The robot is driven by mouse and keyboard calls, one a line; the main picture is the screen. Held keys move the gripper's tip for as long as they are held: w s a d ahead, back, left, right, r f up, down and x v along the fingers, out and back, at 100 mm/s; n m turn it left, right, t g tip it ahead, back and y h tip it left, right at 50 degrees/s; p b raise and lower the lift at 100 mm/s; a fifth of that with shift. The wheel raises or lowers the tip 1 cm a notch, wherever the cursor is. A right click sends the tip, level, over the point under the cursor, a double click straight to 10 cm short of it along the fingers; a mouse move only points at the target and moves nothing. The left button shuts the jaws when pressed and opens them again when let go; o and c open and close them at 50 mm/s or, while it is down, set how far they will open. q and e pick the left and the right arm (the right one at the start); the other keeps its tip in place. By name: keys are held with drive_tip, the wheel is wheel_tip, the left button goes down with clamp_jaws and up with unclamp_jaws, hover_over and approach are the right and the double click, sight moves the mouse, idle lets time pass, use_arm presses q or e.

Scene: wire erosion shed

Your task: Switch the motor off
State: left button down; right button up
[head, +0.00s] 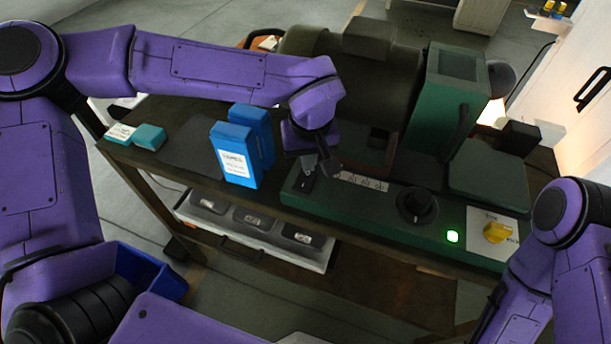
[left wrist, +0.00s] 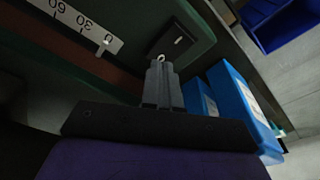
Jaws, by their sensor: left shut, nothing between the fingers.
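The motor (head: 350,80) is a large dark housing on the bench, joined to a green machine body (head: 450,95). In front of it runs a green control panel (head: 370,212). A black switch (head: 307,183) sits near the panel's left end; it also shows in the left wrist view (left wrist: 180,41). A green lamp (head: 453,237) is lit beside a yellow rotary knob (head: 496,232) on a pale plate. My left gripper (head: 325,168) is shut and empty, pointing down close to the black switch; I cannot tell whether it touches. My right gripper is out of view.
Two blue boxes (head: 236,156) stand left of the panel, close to my left gripper. A teal box (head: 149,137) lies at the bench's left end. A black knob (head: 417,206) rises from the panel. A tray of dark bins (head: 255,232) is below.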

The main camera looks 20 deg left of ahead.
use_arm(q)
drive_tip(key=shift+f, duration=0.75)
wheel_tip(320, 180, up, 5)
drive_tip(key=p, duration=0.6)
drive_tip(key=shift+r+p, duration=0.1)
drive_tip(key=shift+p, duration=0.2)
drive_tip(key=shift+r+p, duration=0.5)
drive_tip(key=shift+r, duration=0.5)
drive_tip(key=shift+f, duration=0.1)
